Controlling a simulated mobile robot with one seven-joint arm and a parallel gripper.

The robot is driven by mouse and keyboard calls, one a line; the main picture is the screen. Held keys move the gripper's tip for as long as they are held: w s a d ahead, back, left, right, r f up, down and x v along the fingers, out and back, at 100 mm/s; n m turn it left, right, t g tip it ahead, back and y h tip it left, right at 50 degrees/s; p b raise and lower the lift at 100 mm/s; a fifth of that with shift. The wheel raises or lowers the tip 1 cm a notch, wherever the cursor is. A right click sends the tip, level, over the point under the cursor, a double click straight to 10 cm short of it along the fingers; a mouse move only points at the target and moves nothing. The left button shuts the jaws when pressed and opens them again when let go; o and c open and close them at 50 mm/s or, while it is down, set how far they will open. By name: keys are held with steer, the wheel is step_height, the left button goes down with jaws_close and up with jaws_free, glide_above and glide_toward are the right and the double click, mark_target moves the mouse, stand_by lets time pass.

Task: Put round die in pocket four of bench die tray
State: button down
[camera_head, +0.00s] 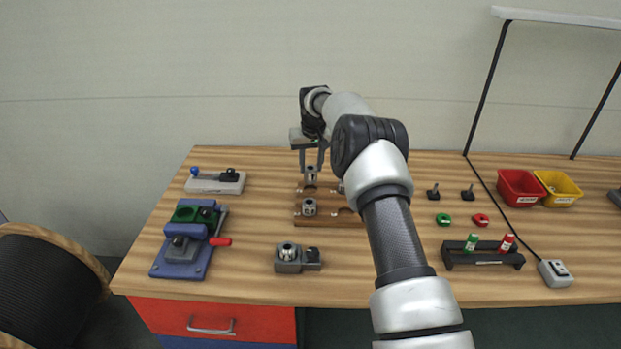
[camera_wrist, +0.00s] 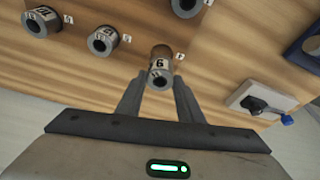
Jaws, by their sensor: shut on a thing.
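The round die (camera_wrist: 160,68) is a grey metal ring with a pale label that appears to read 6, held between my two fingertips in the wrist view. My gripper (camera_head: 311,166) is shut on this die, which also shows in the head view (camera_head: 311,174), at the back left part of the brown wooden die tray (camera_head: 330,221). I cannot tell whether the die touches the tray. Another die (camera_head: 309,207) sits at the tray's front left. Part of one more (camera_head: 341,187) shows beside my arm, which hides the tray's right side. The small pocket labels are hard to read.
A grey block with a round part (camera_head: 288,254) stands in front of the tray. A blue and green fixture with a red handle (camera_head: 185,245) and a pale plate with a black clamp (camera_head: 215,181) lie left. Red (camera_head: 520,187) and yellow (camera_head: 559,188) bins stand right.

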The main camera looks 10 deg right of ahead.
mark_target(311, 170)
steer(key=shift+s+x, duration=0.25)
steer(key=shift+x, duration=0.9)
steer(key=shift+s+x, duration=0.25)
steer(key=shift+x, duration=0.95)
steer(key=c, duration=1.2)
jaws_free()
steer(key=shift+f, duration=0.15)
